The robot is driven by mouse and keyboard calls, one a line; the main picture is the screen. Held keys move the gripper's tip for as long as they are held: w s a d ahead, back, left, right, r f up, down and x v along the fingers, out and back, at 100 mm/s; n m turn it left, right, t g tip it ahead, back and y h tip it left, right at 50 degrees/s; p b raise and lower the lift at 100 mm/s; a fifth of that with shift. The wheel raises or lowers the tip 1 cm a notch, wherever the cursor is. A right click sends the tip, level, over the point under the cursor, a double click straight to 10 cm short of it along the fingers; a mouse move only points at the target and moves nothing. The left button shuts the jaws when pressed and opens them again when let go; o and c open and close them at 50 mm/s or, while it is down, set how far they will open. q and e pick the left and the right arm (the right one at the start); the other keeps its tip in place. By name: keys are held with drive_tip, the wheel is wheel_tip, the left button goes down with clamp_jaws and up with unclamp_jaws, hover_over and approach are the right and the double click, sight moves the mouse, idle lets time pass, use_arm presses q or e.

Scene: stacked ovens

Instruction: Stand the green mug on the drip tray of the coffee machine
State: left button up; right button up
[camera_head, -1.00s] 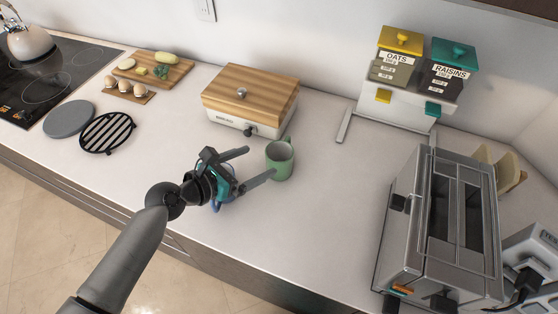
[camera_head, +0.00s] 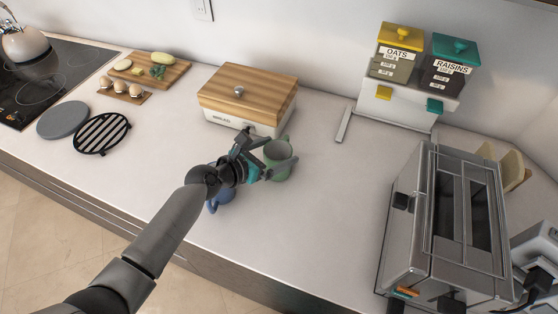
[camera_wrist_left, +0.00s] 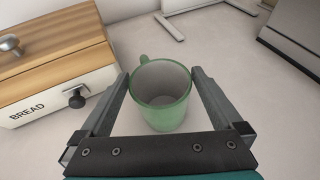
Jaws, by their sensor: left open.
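The green mug (camera_head: 279,162) stands upright on the counter, in front and to the right of the bread box. My left gripper (camera_head: 274,153) is open, with its fingers reaching to either side of the mug. In the left wrist view the mug (camera_wrist_left: 161,97) sits between the two open fingers (camera_wrist_left: 161,88), with a gap visible on the left and its handle pointing to the upper left. A blue mug (camera_head: 219,200) is partly hidden beneath my left arm.
The wooden-lidded bread box (camera_head: 247,99) stands close behind my gripper. A metal toaster (camera_head: 408,225) is at the right, and an oats and raisins dispenser (camera_head: 410,100) at the back. The counter between the mug and toaster is clear.

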use_arm(q)
drive_tip(key=shift+r, duration=0.1)
clamp_jaws()
idle(0.7)
